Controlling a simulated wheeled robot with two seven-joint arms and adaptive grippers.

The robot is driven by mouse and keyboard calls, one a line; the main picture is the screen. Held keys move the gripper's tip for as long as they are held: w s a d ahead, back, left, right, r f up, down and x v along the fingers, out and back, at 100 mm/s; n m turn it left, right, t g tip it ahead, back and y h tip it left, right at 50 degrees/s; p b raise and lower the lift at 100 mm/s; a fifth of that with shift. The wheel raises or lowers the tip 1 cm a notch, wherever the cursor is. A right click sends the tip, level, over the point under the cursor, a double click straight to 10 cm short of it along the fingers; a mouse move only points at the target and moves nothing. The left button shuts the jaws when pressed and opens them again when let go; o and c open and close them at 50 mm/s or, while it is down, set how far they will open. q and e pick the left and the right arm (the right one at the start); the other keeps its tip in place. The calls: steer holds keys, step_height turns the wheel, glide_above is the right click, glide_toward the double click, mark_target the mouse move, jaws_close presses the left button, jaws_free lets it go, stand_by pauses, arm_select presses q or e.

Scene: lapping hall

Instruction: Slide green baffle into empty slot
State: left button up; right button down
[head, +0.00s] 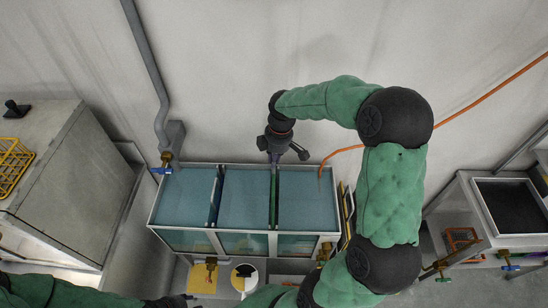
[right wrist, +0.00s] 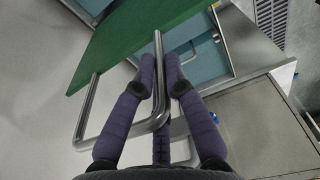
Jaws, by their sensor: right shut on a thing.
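A tank (head: 164,205) with a pale metal rim holds blue liquid in three compartments. A dark divider (head: 216,196) separates the left and middle ones. The green baffle (head: 274,198) shows almost edge-on between the middle and right ones. In the right wrist view the baffle (right wrist: 135,35) is a flat green board with a bent metal handle (right wrist: 158,75). My right gripper (head: 277,154) is at the tank's back edge, shut on that handle. I cannot tell how deep the baffle sits in the slot. My left gripper (head: 178,301) is partly visible at the bottom; its jaws are unclear.
A grey pipe (head: 150,70) with a blue-handled valve (head: 163,165) stands at the tank's back left. An orange hose (head: 470,106) runs along the wall to the tank. A grey cabinet (head: 75,185) is left; a metal basin (head: 512,210) is right. Yellow-edged panels (head: 346,205) stand beside the tank.

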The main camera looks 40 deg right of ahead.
steer(key=shift+w+f+b, duration=0.1)
steer(key=shift+f+b, duration=10.35)
steer(key=shift+f, duration=5.65)
steer(key=shift+f+b, duration=0.35)
steer(key=shift+f, duration=0.25)
steer(key=c, duration=1.2)
jaws_free()
steer(key=shift+f, duration=0.1)
